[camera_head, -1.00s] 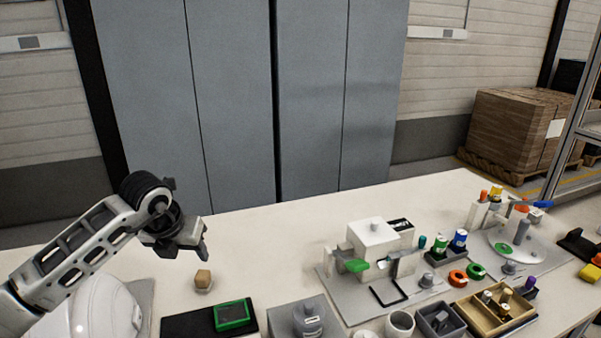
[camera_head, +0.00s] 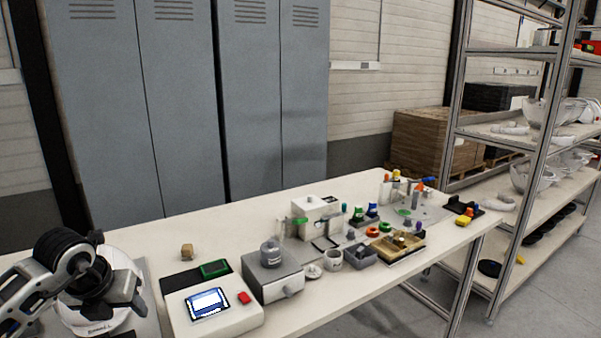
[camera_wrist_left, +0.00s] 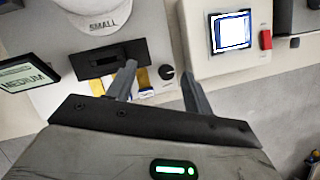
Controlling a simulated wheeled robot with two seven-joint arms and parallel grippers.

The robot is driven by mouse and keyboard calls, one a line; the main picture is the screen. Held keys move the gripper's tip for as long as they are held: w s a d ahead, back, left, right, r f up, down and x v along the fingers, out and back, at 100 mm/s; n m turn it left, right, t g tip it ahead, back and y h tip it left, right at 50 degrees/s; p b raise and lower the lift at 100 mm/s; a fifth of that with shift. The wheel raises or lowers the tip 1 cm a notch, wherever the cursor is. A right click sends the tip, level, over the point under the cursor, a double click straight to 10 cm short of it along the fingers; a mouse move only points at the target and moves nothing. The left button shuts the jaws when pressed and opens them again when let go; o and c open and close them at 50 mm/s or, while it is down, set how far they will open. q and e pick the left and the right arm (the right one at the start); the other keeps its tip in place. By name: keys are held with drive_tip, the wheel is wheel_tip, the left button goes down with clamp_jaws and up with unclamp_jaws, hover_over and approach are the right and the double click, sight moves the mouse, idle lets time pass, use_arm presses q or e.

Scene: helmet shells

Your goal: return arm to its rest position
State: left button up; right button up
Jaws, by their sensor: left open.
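My left arm comes in at the lower left of the head view, with my left gripper (camera_head: 138,296) in front of a white helmet shell (camera_head: 100,318). In the left wrist view the two fingers of my left gripper (camera_wrist_left: 160,85) stand apart with nothing between them. Past them lie a black slotted block (camera_wrist_left: 110,58), yellow pieces and a black knob (camera_wrist_left: 166,72). A white shell marked "SMALL" (camera_wrist_left: 98,18) is at the top. My right gripper does not show.
A white box with a lit screen (camera_head: 208,303) and red button stands right of the arm. A grey unit (camera_head: 272,275), bins and small coloured parts spread along the table (camera_head: 150,240). A metal shelf rack (camera_head: 545,140) stands at the right. The table's back left is mostly clear.

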use_arm(q)
drive_tip(key=d, duration=0.2)
drive_tip(key=f+h, duration=0.1)
drive_tip(key=shift+s+d, duration=0.3)
drive_tip(key=shift+d, duration=0.1)
drive_tip(key=s+d+f+m+h, duration=0.1)
drive_tip(key=d+f+h, duration=0.1)
drive_tip(key=d+h, duration=0.35)
drive_tip(key=s+d+f+h, duration=0.2)
drive_tip(key=d, duration=0.7)
drive_tip(key=s+d+r+n+t+h, duration=0.4)
drive_tip(key=d+r+n+t+h, duration=0.1)
drive_tip(key=d+n+h, duration=0.25)
drive_tip(key=s+a+f+n+t+y, duration=0.1)
drive_tip(key=a+f+n+t+y, duration=0.3)
drive_tip(key=n, duration=0.5)
drive_tip(key=s+a+f+n+t+y, duration=0.2)
drive_tip(key=f+n+y, duration=0.3)
drive_tip(key=n, duration=0.5)
drive_tip(key=s+f+n+g+y, duration=0.3)
drive_tip(key=s+f+n+g, duration=0.2)
drive_tip(key=s+f, duration=0.5)
drive_tip(key=shift+s+a+n+y, duration=0.15)
drive_tip(key=shift+a+n+y, duration=0.3)
drive_tip(key=shift+n, duration=0.2)
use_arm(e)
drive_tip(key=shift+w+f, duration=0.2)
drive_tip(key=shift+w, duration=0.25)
